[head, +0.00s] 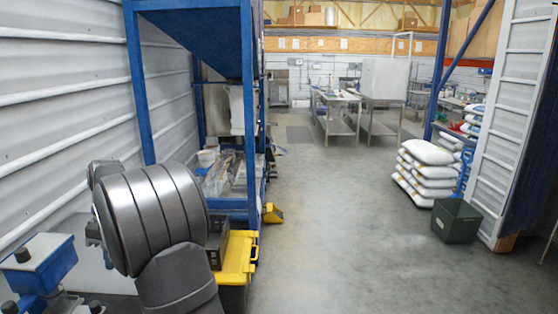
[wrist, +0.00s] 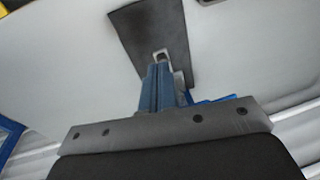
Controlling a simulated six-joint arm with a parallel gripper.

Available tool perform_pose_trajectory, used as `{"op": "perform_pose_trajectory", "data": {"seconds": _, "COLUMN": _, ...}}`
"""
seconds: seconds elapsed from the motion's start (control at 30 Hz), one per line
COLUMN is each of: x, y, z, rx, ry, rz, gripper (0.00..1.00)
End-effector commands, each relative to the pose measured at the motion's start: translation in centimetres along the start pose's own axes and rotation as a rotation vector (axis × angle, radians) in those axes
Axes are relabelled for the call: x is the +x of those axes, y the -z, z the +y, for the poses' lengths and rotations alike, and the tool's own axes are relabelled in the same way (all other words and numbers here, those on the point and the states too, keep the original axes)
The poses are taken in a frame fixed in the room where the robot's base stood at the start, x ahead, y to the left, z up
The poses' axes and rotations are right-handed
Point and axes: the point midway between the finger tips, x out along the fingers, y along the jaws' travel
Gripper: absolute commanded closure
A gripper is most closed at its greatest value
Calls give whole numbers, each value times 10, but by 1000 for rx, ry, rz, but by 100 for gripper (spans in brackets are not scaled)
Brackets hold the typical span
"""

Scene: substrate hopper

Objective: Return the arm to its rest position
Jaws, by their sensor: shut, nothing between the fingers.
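My gripper (wrist: 163,62) shows in the wrist view, its narrow blue fingers together with nothing held between them. Beyond the fingertips is a dark grey strip (wrist: 150,28) on a broad pale surface (wrist: 75,75). I cannot tell how far the fingertips are from it. In the head view, large dark rounded parts, which look like my own arm links, fill the lower left. My gripper cannot be made out there.
A blue hopper frame (head: 137,85) stands beside the corrugated wall (head: 70,100). A yellow-edged unit (head: 238,260) is close by at lower left. White sacks (head: 428,170) and a dark green bin (head: 455,220) stand at right. The middle floor (head: 340,220) is clear.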

Motion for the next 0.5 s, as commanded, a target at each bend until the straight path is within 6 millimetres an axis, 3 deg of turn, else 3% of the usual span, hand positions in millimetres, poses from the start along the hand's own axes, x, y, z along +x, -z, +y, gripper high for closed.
{"op": "perform_pose_trajectory", "data": {"seconds": 0.2, "x": -15, "y": 19, "z": -11, "rx": -142, "ry": -83, "rz": -63, "gripper": 100}}
{"op": "perform_pose_trajectory", "data": {"seconds": 0.5, "x": -22, "y": 26, "z": -15, "rx": -200, "ry": -118, "rz": -93, "gripper": 100}}
